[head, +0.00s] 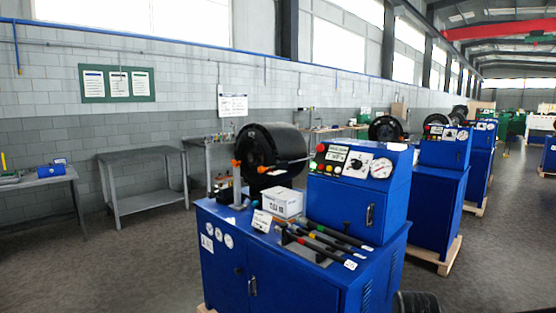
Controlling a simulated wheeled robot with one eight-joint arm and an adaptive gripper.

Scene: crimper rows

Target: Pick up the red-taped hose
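Several dark hoses lie side by side, slanted, on a rack on top of the nearest blue cabinet (270,285). The red-taped hose (322,250) appears to be the frontmost one, with a small red band near its left end and a pale tag at its right end. A yellow-taped hose (328,242) and a green-taped hose (340,236) lie just behind it. The bands are small, so the colours are hard to read. My gripper is not clearly in view.
A control box (345,200) with a gauge stands behind the hoses. A white box (282,202) and a black crimper head (268,153) are to the left. A dark ribbed object (415,302) shows at the bottom edge. Grey floor (140,265) is clear at left.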

